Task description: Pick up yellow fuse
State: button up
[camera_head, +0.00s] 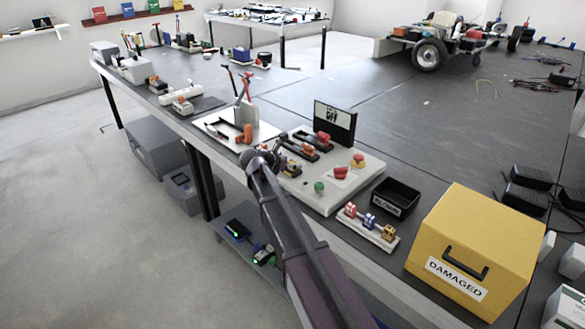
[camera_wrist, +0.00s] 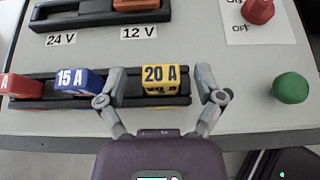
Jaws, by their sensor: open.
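A yellow fuse marked 20 A (camera_wrist: 160,80) sits at the right end of a black holder (camera_wrist: 213,118) on the light grey panel in the wrist view. A blue fuse marked 15 A (camera_wrist: 80,81) and a red fuse (camera_wrist: 20,87) sit to its left. My gripper (camera_wrist: 160,70) is open, with one finger on each side of the yellow fuse and a gap showing on both sides. In the head view my gripper (camera_head: 262,158) is over the left part of the panel (camera_head: 318,199), and the fuses there are partly hidden.
A separate rack (camera_head: 367,236) holds red, blue and yellow fuses beside a black bin (camera_head: 394,198). A yellow DAMAGED box (camera_head: 470,240) stands at right. On the panel, a green button (camera_wrist: 290,88) and red knob (camera_wrist: 258,11) are right of my gripper.

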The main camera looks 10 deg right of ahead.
aim_at(291, 162)
jog(key=shift+c, duration=0.2)
jog(key=c, duration=1)
jog(key=shift+r, duration=0.1)
notch_tip(291, 162, up, 3)
jog(key=p, duration=0.3)
jog(key=shift+r+p, duration=0.2)
jog(key=shift+p, duration=0.1)
jog(key=s+r+p, duration=0.1)
jog(key=s, duration=1.5)
jog(key=shift+d+r, duration=0.2)
jog(key=shift+d, duration=0.1)
